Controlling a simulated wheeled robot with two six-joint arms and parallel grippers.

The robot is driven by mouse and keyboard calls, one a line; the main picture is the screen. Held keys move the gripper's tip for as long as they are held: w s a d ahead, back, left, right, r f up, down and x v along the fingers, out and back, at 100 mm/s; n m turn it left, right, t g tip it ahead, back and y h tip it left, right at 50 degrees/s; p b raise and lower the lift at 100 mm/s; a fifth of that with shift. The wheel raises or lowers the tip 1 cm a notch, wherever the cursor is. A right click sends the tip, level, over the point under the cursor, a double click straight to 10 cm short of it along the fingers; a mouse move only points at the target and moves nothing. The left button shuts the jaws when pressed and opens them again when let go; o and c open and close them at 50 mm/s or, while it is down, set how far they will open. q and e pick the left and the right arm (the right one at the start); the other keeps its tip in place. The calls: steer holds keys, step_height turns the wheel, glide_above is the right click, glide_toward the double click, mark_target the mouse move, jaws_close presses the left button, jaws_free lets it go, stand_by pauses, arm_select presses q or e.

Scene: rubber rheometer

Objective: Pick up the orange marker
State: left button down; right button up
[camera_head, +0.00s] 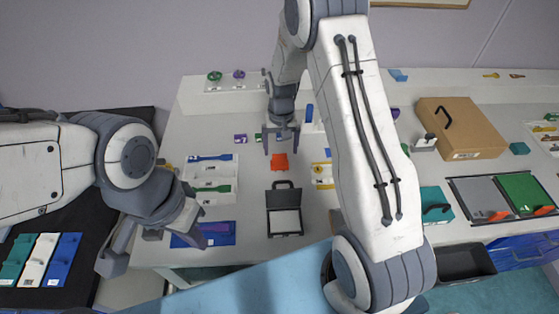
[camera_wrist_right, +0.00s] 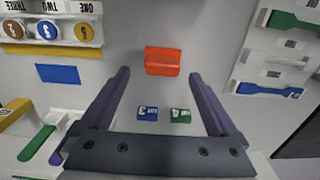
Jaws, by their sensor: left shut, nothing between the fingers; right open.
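The orange marker (camera_head: 279,161) is a small orange block lying on the light table near the middle. It also shows in the right wrist view (camera_wrist_right: 163,61), just beyond the fingertips and between their lines. My right gripper (camera_head: 281,150) is open and empty, pointing down behind the marker in the head view. Its two purple-grey fingers (camera_wrist_right: 159,74) stand apart in the wrist view, and I cannot tell its height above the table. My left gripper (camera_head: 190,236) is shut and empty, over the blue tray at the table's front left.
A black open case (camera_head: 284,200) stands in front of the marker. Blue and green tiles (camera_wrist_right: 148,113) lie between the right fingers in the wrist view. Racks with white, blue and green pieces (camera_head: 212,172) are to the left. A brown box (camera_head: 462,128) stands at right.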

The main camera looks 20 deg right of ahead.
mark_target(279, 155)
steer(key=f+p, duration=0.1)
steer(key=f, duration=0.1)
steer(key=f+p, duration=0.1)
steer(key=f, duration=0.1)
steer(key=shift+a+f, duration=0.2)
steer(key=shift+f, duration=0.45)
steer(key=c, duration=1.3)
steer(key=shift+r, duration=0.1)
steer(key=shift+w+r, duration=0.1)
steer(key=shift+r, duration=0.4)
step_height(279, 155, up, 3)
steer(key=shift+f+b, duration=0.2)
steer(key=shift+b, duration=0.65)
steer(key=s+d+r+b, duration=0.1)
steer(key=s+d+r, duration=0.1)
steer(key=d, duration=0.1)
steer(key=s+d+r+b, duration=0.1)
steer(key=s+d+r, duration=0.1)
steer(key=d, duration=0.1)
steer(key=s+d+r+b, duration=0.1)
steer(key=s+d+r, duration=0.1)
steer(key=d+r, duration=0.1)
steer(key=shift+s+d+r, duration=0.1)
steer(key=shift+s+d, duration=0.1)
steer(key=shift+d, duration=0.2)
